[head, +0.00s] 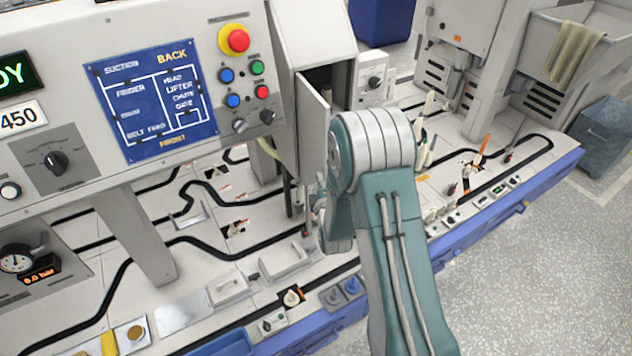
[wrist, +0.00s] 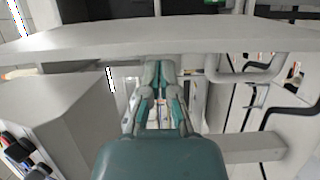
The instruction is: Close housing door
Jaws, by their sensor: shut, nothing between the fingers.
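The grey housing (head: 310,35) stands right of the control panel in the head view. Its door (head: 313,130) is a narrow light panel standing ajar, with a dark gap behind its upper edge. My teal arm stands just right of the door and hides most of my gripper in that view. In the wrist view my gripper (wrist: 158,68) is shut and empty. Its tips are close to a wide light panel (wrist: 160,38) crossing the picture, which looks like the door. I cannot tell whether they touch it.
The control panel (head: 165,100) with its buttons and red emergency stop (head: 238,40) is on the left. Black belt tracks run over the machine bed, with small fittings along its front edge. A grey bin (head: 605,135) stands at right; the floor in front is clear.

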